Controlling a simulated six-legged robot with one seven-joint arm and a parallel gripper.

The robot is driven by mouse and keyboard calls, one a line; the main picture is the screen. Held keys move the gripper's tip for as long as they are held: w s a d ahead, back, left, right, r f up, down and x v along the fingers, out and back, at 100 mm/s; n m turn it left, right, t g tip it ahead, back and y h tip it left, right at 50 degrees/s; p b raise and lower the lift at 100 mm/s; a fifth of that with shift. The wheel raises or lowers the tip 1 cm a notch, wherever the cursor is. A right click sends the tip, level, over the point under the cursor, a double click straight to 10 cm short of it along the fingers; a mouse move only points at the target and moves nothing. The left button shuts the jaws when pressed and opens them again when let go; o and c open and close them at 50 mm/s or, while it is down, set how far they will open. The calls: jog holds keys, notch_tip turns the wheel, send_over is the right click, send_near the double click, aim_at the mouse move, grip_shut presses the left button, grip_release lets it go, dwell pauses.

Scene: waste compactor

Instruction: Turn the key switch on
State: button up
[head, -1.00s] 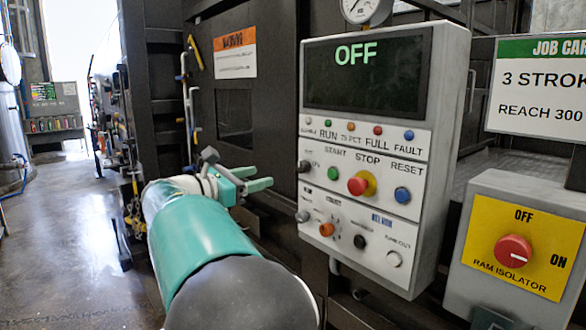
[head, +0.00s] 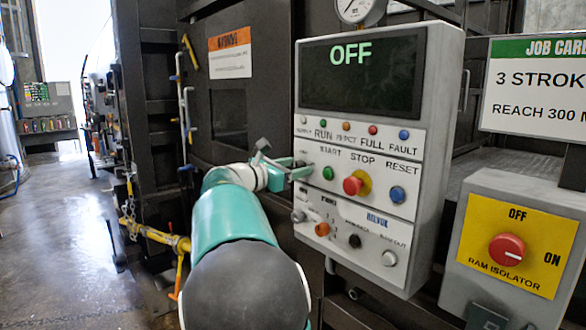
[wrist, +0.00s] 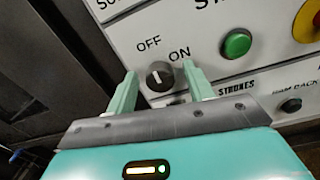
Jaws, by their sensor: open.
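The key switch (wrist: 160,76) is a small dark round knob with a pale pointer line, marked OFF to its upper left and ON to its upper right in the wrist view. My gripper (wrist: 160,82) is open, with its two green fingers on either side of the knob. Whether the fingers touch it I cannot tell. In the head view my gripper (head: 298,169) is at the left edge of the control panel (head: 436,180) and largely covers the switch. The panel display (head: 362,73) reads OFF.
To the right of the switch are the green START button (head: 327,173), the red STOP button (head: 353,186) and the blue RESET button (head: 397,195). An orange selector (head: 322,229) is below. The red ram isolator knob (head: 507,249) is on a separate box at right.

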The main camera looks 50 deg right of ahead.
jog(key=shift+c, duration=0.4)
jog(key=c, duration=0.9)
jog(key=shift+m, duration=0.5)
jog(key=m, duration=0.5)
jog(key=shift+m, duration=0.3)
jog(key=m, duration=0.5)
jog(key=shift+f+m, duration=0.15)
jog(key=shift+m, duration=0.15)
